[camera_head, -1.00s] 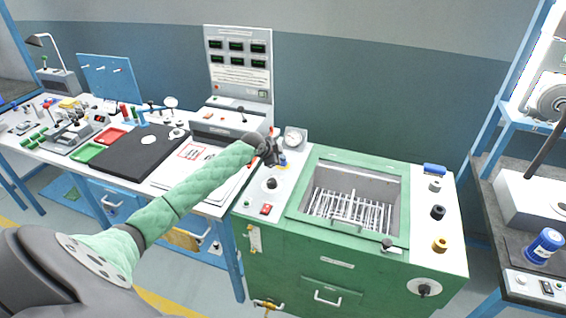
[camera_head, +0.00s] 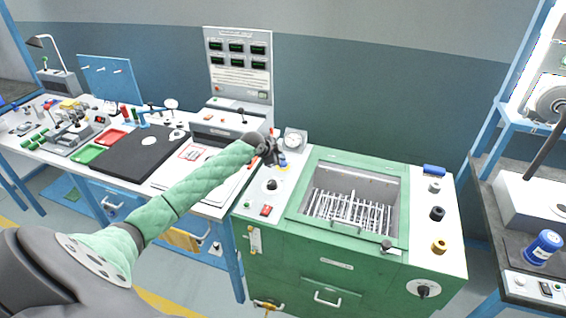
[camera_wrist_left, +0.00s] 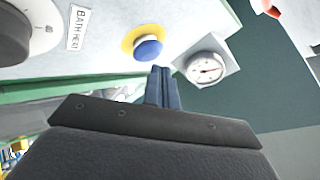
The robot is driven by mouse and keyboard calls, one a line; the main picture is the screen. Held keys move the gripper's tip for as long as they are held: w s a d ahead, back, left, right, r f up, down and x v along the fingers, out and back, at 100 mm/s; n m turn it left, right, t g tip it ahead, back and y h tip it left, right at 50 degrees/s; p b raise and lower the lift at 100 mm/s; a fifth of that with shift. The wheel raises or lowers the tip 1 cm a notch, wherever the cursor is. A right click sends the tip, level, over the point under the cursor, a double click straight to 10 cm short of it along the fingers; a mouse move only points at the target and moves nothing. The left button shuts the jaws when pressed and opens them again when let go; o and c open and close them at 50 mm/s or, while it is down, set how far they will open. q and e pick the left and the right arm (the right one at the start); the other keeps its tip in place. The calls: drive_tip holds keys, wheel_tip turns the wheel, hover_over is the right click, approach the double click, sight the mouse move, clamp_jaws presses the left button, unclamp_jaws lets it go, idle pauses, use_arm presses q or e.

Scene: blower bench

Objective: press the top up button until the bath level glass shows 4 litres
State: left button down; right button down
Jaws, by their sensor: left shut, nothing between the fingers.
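The blue button (camera_wrist_left: 148,49) sits in a yellow ring on the white panel left of the green bath. In the head view this button (camera_head: 282,163) is partly covered by my gripper. My left gripper (camera_head: 278,157) is shut and empty. In the wrist view its fingertips (camera_wrist_left: 162,72) are close beside the button; I cannot tell whether they touch it. A slim level glass (camera_head: 254,240) is on the front of the green bath (camera_head: 330,265); its reading is too small to make out. My right gripper is not in view.
A round gauge (camera_head: 294,139) stands behind the button. A dark knob (camera_head: 272,185) and a red switch (camera_head: 266,210) sit nearer on the same panel. The open basin (camera_head: 350,175) with a wire rack is to the right. A cluttered bench extends left.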

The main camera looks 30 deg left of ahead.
use_arm(q)
drive_tip(key=shift+r, duration=0.2)
drive_tip(key=shift+r+p, duration=1.6)
drive_tip(key=shift+r, duration=0.9)
idle(1.0)
